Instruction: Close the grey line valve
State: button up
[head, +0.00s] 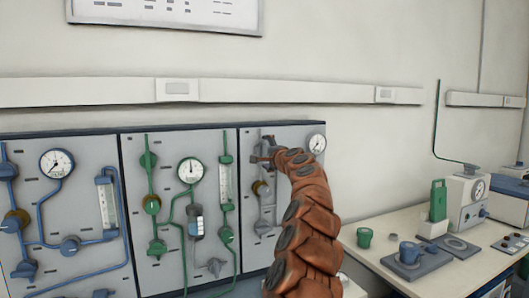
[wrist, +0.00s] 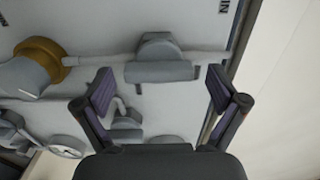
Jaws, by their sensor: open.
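The grey line runs down the right-hand panel in the head view. Its upper grey valve (head: 268,141) is partly hidden behind my arm's end. In the wrist view a grey valve with a broad bar-like handle (wrist: 160,71) sits on the horizontal-looking pipe, between my two fingers in the picture. My gripper (wrist: 160,78) is open, with one finger on each side of the handle and visible gaps to both. I cannot tell how deep the fingers reach around it. In the head view my gripper (head: 262,157) is small and mostly covered by the arm.
A brass-collared grey fitting (wrist: 38,62) lies left on the same pipe in the wrist view. The green-line panel (head: 178,255) and blue-line panel (head: 60,280) stand left. A bench (head: 372,262) with a green cup (head: 364,238) and instruments stands right.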

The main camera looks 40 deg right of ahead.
jog(key=shift+w+d+f, duration=0.1)
jog(key=shift+w+f, duration=0.05)
jog(key=shift+w, duration=0.45)
jog(key=c, duration=1.1)
jog(key=shift+c, duration=0.2)
